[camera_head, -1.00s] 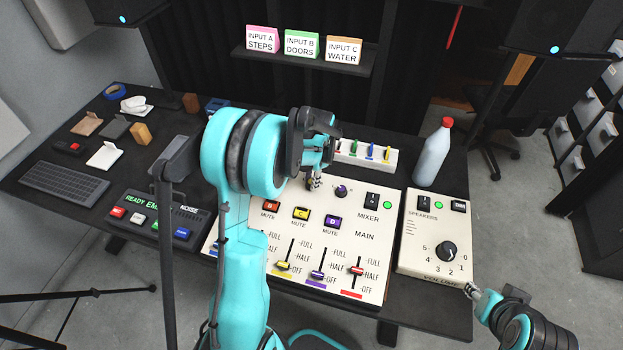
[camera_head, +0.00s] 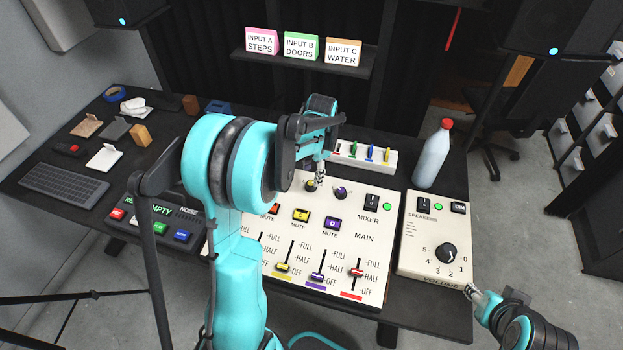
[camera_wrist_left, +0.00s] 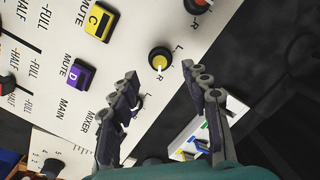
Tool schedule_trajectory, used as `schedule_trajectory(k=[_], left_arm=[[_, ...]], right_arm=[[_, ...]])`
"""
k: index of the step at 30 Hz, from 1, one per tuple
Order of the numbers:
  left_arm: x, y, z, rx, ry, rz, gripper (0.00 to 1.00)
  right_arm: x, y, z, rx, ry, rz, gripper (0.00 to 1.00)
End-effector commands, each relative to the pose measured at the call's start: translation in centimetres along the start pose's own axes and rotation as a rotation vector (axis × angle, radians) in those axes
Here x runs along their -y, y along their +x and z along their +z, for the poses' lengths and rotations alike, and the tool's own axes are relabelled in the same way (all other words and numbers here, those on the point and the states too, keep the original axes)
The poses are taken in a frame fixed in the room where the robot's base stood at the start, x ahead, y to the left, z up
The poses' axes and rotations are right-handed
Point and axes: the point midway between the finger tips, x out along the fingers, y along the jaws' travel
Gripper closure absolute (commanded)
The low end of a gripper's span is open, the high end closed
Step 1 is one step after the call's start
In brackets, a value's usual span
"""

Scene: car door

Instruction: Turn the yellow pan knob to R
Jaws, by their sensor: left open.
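The yellow pan knob (camera_head: 311,186) is a small black knob with a yellow top on the cream mixer panel (camera_head: 373,237). It shows clearly in the left wrist view (camera_wrist_left: 159,60), with L and R printed beside it. My left gripper (camera_head: 320,174) is over the panel's back edge, close to the knob. In the left wrist view my left gripper (camera_wrist_left: 159,70) is open and empty, with the knob ahead between its fingertips and apparently clear of them. My right gripper (camera_head: 477,291) is by the speaker panel's front corner; its opening is unclear.
A purple knob (camera_head: 340,192) sits just right of the yellow one. A white block with coloured switches (camera_head: 372,155) and a bottle (camera_head: 432,156) stand behind. Mute buttons (camera_head: 301,215) and sliders lie in front. The speaker panel (camera_head: 430,262) is at right.

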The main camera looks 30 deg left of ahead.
Motion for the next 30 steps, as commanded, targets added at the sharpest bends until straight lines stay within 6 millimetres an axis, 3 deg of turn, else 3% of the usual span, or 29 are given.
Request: schedule_trajectory(k=[3, 10, 30], left_arm=[[0.0, -2.8, 0.0, 0.0, 0.0, 0.0, 0.53], [0.0, -6.2, 0.0, 0.0, 0.0, 0.0, 0.53], [-0.2, -7.1, 0.0, -0.003, -0.003, -0.002, 0.53]], right_arm=[[0.0, 0.0, 0.0, 0.0, 0.0, 0.0, 0.6], [0.0, 0.0, 0.0, 0.0, 0.0, 0.0, 0.6], [0.0, 0.0, 0.0, 0.0, 0.0, 0.0, 0.6]])
